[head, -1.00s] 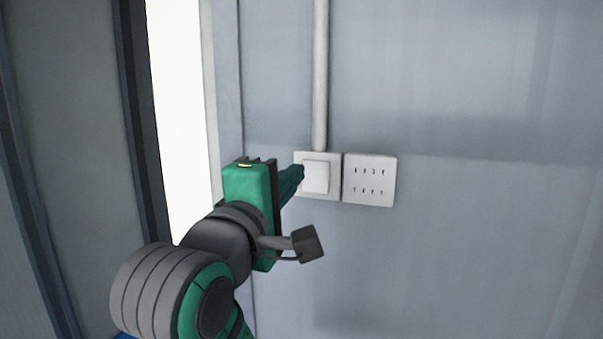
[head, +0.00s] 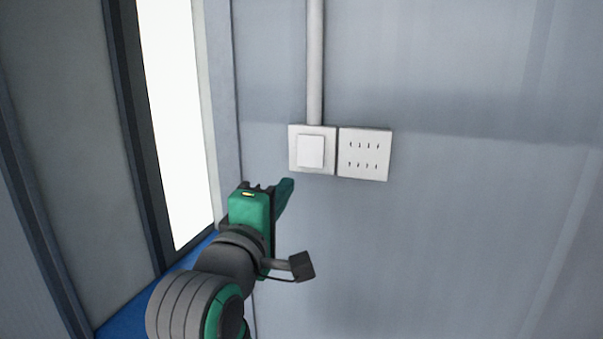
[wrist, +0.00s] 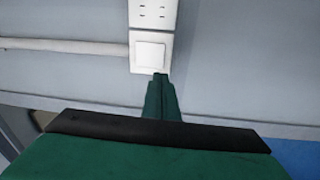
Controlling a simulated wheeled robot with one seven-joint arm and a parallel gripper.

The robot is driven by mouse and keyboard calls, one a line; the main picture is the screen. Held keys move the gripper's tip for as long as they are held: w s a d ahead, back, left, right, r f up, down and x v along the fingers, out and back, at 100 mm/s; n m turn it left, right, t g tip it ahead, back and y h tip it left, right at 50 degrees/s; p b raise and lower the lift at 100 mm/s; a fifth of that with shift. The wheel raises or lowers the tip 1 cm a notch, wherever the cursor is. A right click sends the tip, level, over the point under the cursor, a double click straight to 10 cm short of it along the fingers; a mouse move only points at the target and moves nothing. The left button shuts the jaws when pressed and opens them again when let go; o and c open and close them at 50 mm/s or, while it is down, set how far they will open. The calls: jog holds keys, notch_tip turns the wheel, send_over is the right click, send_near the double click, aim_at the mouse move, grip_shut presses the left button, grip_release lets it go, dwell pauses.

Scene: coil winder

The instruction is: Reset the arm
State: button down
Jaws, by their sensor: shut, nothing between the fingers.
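My gripper (head: 286,186) is green with dark parts and shows in the head view, left of centre. Its fingers are together and hold nothing. The fingertips are just below and left of a white wall switch (head: 311,151), apart from it in the head view. In the wrist view the closed fingers (wrist: 160,80) point at the lower edge of the switch (wrist: 150,52); the gap to the wall is hard to judge there.
A white socket plate (head: 364,154) sits right of the switch. A pale conduit (head: 315,70) runs up from the switch. A bright door or window opening (head: 178,120) with a dark frame is at the left. The grey wall (head: 450,230) on the right is bare.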

notch_tip(320, 180, down, 21)
jog(key=w+m+y, duration=0.1)
jog(key=w+y, duration=0.1)
jog(key=w, duration=0.1)
jog(key=s+f+m+y, duration=0.1)
jog(key=s+f, duration=0.2)
jog(key=f, duration=0.3)
jog(key=s+f+m+g+y, duration=0.1)
jog(key=s+f, duration=0.1)
jog(key=f, duration=0.4)
jog(key=s+f+m, duration=0.1)
jog(key=s+f, duration=0.2)
jog(key=f, duration=0.4)
jog(key=s+d+f+m+g+y, duration=0.1)
jog(key=s+f+m, duration=0.1)
jog(key=s+f, duration=0.5)
jog(key=s+f+m, duration=0.3)
jog(key=s+f, duration=0.2)
jog(key=s, duration=0.5)
jog(key=s+d+m, duration=0.1)
jog(key=s+m, duration=0.1)
jog(key=s, duration=0.7)
jog(key=s+d+f+m+g, duration=0.1)
jog(key=s+m, duration=0.2)
jog(key=s, duration=0.6)
jog(key=shift+d+f, duration=0.25)
jog(key=shift+d, duration=0.05)
